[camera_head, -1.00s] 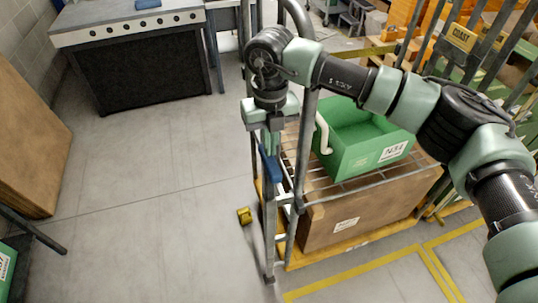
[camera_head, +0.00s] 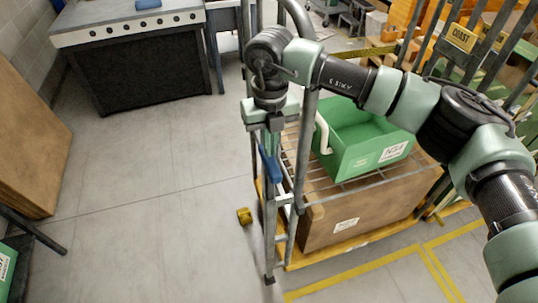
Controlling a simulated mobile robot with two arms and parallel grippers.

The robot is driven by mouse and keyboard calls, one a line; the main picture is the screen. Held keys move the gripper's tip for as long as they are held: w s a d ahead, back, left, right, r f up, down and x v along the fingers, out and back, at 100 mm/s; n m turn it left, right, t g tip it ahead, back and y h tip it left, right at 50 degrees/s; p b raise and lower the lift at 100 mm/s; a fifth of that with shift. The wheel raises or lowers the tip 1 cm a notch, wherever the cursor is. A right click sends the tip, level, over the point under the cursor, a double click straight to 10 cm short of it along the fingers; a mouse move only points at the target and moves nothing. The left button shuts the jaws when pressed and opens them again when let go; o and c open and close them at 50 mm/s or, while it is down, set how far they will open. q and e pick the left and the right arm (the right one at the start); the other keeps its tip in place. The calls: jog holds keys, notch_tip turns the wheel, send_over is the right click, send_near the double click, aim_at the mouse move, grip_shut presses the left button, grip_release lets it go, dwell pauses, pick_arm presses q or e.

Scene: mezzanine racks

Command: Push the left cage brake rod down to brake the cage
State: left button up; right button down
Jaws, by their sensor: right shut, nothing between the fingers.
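The cage (camera_head: 298,150) is a grey metal frame trolley at the centre, with a wire shelf and a yellow base. At its left side a thin upright rod with a blue part (camera_head: 268,168) runs down to a dark foot (camera_head: 269,280) close to the floor; it looks like the brake rod. My right gripper (camera_head: 272,146) points down, shut and empty, at the top of the blue part. I cannot tell whether it touches. My right arm comes in from the right over the cage and hides part of it. My left gripper is not in view.
A green crate (camera_head: 352,158) stands on the wire shelf above a large cardboard box (camera_head: 325,228). A small yellow block (camera_head: 244,216) is on the floor left of the cage. A black-fronted bench (camera_head: 140,70) stands at the back left. The floor between is clear.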

aim_at(270, 159)
jog(key=shift+f, duration=0.1)
dwell(0.4)
jog(key=shift+f+b, duration=3.15)
jog(key=shift+f, duration=0.4)
jog(key=shift+r+p, duration=1.45)
jog(key=shift+r, duration=2.25)
jog(key=shift+f, duration=0.1)
